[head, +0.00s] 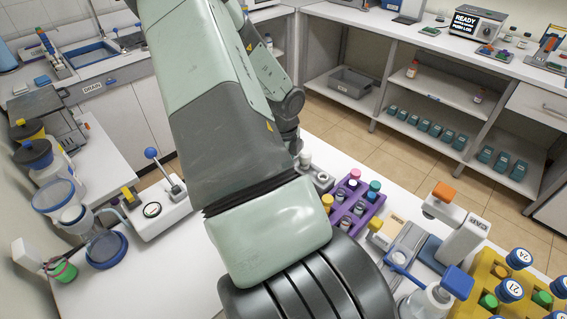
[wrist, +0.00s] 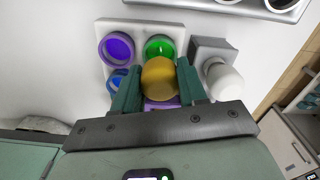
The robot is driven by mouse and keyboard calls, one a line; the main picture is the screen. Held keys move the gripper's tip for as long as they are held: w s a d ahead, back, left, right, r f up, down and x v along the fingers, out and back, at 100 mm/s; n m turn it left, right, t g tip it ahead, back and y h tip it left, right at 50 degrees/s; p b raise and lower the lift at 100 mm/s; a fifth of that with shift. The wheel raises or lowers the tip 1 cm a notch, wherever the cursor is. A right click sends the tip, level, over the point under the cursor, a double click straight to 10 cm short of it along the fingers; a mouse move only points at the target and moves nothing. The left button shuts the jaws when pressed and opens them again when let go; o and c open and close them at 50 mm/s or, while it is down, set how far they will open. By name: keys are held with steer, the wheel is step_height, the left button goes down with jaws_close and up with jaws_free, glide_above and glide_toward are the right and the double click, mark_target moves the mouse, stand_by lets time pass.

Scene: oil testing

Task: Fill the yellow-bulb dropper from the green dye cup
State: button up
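In the wrist view, the yellow bulb of the dropper (wrist: 160,78) sits between the two green fingers of my gripper (wrist: 158,82). The fingers touch it on both sides. The bulb hides the rest of the dropper. The green dye cup (wrist: 161,47) sits in a pale cup holder (wrist: 138,31), just beyond the bulb, its near rim partly covered. I cannot tell whether the dropper's tip is inside the cup. In the head view my arm hides the gripper, dropper and cups.
The holder also has a purple cup (wrist: 117,48) and a blue cup (wrist: 117,80). A white bulb (wrist: 224,82) stands by a grey block (wrist: 210,50) at right. In the head view, a purple rack (head: 345,222) and a yellow rack (head: 480,268) stand right of my arm.

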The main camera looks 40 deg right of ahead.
steer(key=shift+r, duration=0.15)
steer(key=shift+r, duration=2.7)
steer(key=w+a+r+n, duration=0.4)
steer(key=a+n, duration=0.3)
steer(key=w+a+r+n, duration=0.5)
steer(key=a+n, duration=0.3)
steer(key=a+r+n, duration=1.1)
steer(key=a+n, duration=0.4)
steer(key=n, duration=0.3)
steer(key=shift+r, duration=0.25)
